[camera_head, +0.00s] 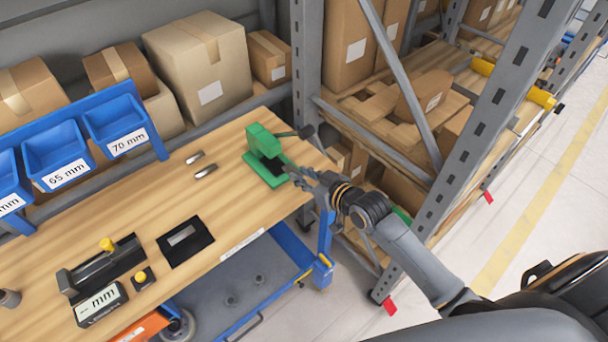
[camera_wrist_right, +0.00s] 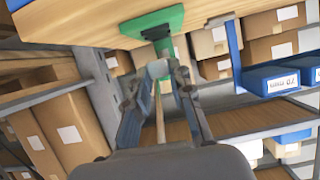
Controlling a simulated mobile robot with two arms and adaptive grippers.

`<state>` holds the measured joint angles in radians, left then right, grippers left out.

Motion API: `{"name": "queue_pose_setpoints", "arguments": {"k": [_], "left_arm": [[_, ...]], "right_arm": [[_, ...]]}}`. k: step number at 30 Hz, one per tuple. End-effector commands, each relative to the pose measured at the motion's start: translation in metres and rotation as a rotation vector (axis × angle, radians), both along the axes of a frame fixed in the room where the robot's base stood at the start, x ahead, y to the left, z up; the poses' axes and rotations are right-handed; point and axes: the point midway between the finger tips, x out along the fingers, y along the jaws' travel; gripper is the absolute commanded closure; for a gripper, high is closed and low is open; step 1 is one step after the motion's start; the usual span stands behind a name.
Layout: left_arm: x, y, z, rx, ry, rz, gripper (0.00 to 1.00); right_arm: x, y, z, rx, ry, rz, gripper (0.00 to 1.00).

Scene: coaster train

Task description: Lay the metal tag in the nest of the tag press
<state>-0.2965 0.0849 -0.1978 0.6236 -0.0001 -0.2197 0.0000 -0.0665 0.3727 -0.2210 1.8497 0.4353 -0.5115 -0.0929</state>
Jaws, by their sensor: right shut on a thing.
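The green tag press (camera_head: 262,148) stands at the right end of the wooden bench, with a black lever out to its right. Its green base also shows at the top of the right wrist view (camera_wrist_right: 150,26). My right gripper (camera_head: 298,173) is at the front right side of the press, close to its base. In the wrist view its fingers (camera_wrist_right: 160,68) are closed together just below the base in the picture. The metal tag between the fingertips is too small to make out clearly. The nest is mostly hidden. My left gripper is not in view.
Two small metal pieces (camera_head: 205,171) lie on the bench left of the press. A black plate with a slot (camera_head: 185,241), a black fixture (camera_head: 100,268) and an "mm" display (camera_head: 101,304) are nearer. Blue labelled bins (camera_head: 116,122) line the back. A rack post (camera_head: 307,60) rises behind the press.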

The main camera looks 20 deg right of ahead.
Motion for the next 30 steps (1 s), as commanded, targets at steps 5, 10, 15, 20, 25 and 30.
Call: {"name": "queue_pose_setpoints", "arguments": {"k": [5, 10, 15, 20, 25, 30], "left_arm": [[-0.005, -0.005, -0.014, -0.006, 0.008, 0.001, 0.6], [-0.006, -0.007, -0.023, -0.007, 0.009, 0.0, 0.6], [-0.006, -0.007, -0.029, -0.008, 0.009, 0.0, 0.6], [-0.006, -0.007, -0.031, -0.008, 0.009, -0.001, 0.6], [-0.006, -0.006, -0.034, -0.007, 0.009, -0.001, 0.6], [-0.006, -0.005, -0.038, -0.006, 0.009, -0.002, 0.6]], "right_arm": [[0.006, 0.003, -0.017, 0.0, -0.001, 0.0, 1.0], [0.012, 0.005, -0.029, 0.001, -0.002, 0.001, 1.0], [0.019, 0.007, -0.036, 0.001, -0.003, 0.0, 1.0], [0.032, 0.012, -0.036, 0.001, -0.003, 0.001, 1.0], [0.045, 0.017, -0.037, 0.0, -0.002, 0.0, 1.0], [0.057, 0.021, -0.038, -0.001, -0.001, 0.0, 1.0]]}}
